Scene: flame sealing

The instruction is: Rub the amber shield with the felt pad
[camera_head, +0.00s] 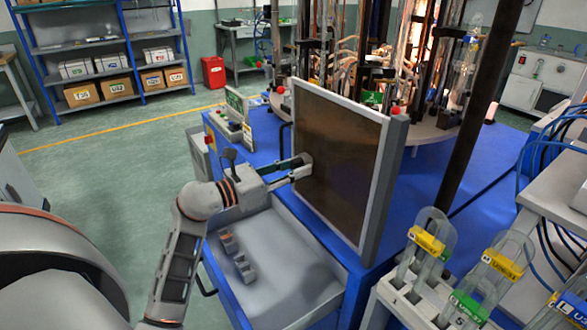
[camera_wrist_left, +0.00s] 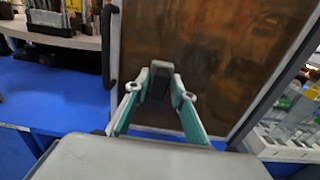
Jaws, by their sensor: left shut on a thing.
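The amber shield (camera_head: 338,160) is a dark brown panel in a grey frame, upright on the blue machine table. It also fills much of the left wrist view (camera_wrist_left: 215,50). My left gripper (camera_head: 303,166) reaches it from the left. In the left wrist view my left gripper (camera_wrist_left: 160,84) is shut on a small dark block, the felt pad (camera_wrist_left: 159,80). The pad is at the panel's face and appears to touch it; its contact side is hidden. My right gripper is not in view.
An open grey drawer (camera_head: 270,262) with small grey blocks lies below the shield. A rack of glass tubes with yellow and green labels (camera_head: 428,245) stands at the right. A control box (camera_head: 232,120) sits left of the shield. The floor at left is clear.

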